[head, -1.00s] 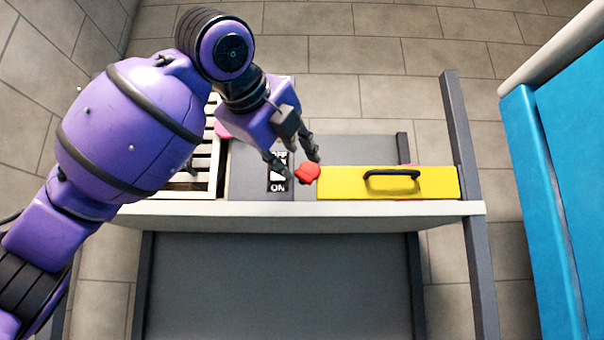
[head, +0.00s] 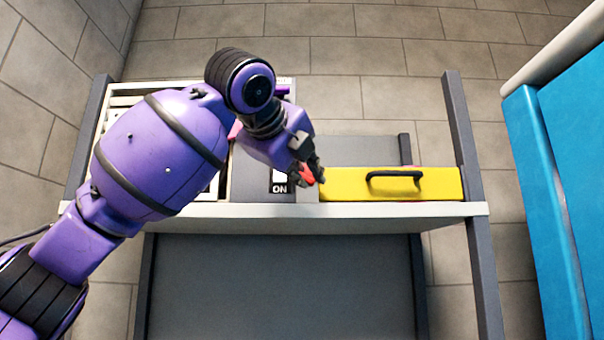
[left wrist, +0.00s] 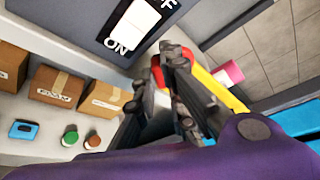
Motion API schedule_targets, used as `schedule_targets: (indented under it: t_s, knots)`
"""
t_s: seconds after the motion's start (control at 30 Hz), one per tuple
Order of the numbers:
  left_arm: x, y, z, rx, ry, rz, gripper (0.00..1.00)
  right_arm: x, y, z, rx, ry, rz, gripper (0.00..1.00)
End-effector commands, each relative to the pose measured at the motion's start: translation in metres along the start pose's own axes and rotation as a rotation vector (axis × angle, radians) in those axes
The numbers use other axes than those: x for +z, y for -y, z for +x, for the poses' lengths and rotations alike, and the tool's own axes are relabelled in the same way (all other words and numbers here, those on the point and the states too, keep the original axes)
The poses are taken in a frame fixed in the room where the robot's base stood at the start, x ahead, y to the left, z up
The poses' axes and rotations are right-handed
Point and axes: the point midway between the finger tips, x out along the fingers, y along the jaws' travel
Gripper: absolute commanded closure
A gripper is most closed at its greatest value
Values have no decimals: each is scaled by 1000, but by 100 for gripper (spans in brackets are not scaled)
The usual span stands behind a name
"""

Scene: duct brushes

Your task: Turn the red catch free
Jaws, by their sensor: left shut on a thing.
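The red catch (head: 307,174) sits at the left end of the yellow panel (head: 345,184) with the black handle (head: 394,175). My left gripper (head: 312,177) is shut on the catch, and its fingers hide much of it in the head view. In the left wrist view the red catch (left wrist: 157,70) shows beside the fingertips (left wrist: 172,62), and a yellow strip of the panel lies behind them. My right gripper is in neither view.
A white OFF/ON switch (left wrist: 138,24) is close to the gripper. Below, boxes (left wrist: 56,87) and small lidded jars (left wrist: 70,138) stand on a pale surface. A pink cylinder (left wrist: 230,73) lies beyond the panel. A grey post (head: 465,150) stands right of the panel.

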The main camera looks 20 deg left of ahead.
Motion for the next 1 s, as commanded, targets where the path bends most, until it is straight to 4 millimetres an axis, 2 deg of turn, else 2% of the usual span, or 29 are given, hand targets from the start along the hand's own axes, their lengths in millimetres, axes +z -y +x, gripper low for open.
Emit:
schedule_targets:
  t_s: [0.37,1.0]
  knots:
    - [0,-1,0,-24,0,-57,100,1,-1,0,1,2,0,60]
    - [-2,-5,1,-188,-2,-459,100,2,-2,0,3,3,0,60]
